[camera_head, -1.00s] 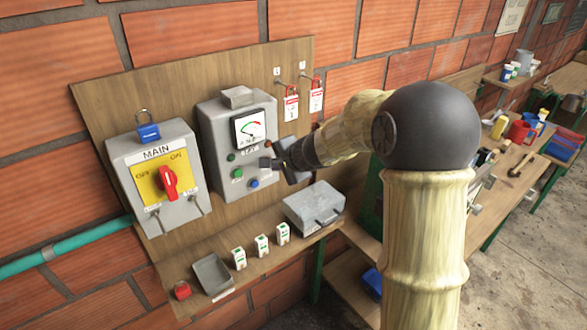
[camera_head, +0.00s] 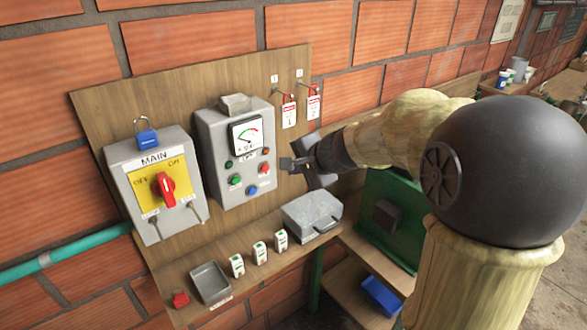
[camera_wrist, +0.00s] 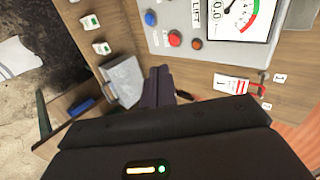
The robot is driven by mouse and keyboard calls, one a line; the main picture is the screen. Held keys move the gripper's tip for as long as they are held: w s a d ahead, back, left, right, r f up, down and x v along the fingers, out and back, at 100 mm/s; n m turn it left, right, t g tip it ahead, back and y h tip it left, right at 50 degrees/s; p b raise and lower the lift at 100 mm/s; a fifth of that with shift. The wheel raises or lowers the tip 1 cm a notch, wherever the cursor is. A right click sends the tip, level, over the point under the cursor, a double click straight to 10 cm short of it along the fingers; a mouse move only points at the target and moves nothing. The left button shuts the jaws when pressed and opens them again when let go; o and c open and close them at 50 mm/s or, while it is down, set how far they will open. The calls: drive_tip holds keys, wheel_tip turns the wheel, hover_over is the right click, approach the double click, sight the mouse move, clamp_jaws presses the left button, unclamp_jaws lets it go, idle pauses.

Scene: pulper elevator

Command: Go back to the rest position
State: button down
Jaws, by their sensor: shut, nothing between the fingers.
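My gripper (camera_head: 290,164) is shut and empty. In the head view it is in front of the board, just right of the grey control box (camera_head: 225,138) with the gauge and coloured buttons, and appears apart from it. In the wrist view the gripper's dark fingers (camera_wrist: 160,88) point towards the board, with the control box (camera_wrist: 165,38) beyond them. My arm reaches in from the right of the head view and hides part of the wall and the bench behind it.
A MAIN switch box (camera_head: 152,195) with a red knob is at left. The shelf below holds a grey case (camera_head: 312,214), several small white boxes, and a grey tray (camera_head: 211,282). Two red-and-white tags (camera_head: 289,112) hang at upper right. A green cabinet (camera_head: 385,222) stands at right.

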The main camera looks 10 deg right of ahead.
drive_tip(key=shift+s, duration=0.1)
drive_tip(key=shift+d, duration=0.1)
drive_tip(key=s+d+f+n+g+h+b, duration=0.1)
drive_tip(key=s+d+f+n+g+h, duration=0.1)
drive_tip(key=s+f, duration=0.7)
drive_tip(key=s+d+f+n+g+h+b, duration=0.2)
drive_tip(key=s+d+f+n, duration=0.4)
drive_tip(key=s+f+n, duration=0.3)
drive_tip(key=shift+s+n+g+h+b, duration=0.3)
drive_tip(key=shift+s+g+h, duration=0.3)
drive_tip(key=shift+s+g, duration=0.45)
drive_tip(key=shift+s+d, duration=0.1)
drive_tip(key=shift+s+a+r+t, duration=0.1)
drive_tip(key=shift+s+a+t, duration=0.15)
drive_tip(key=shift+a, duration=0.2)
drive_tip(key=shift+w+d, duration=0.1)
drive_tip(key=shift+d, duration=0.05)
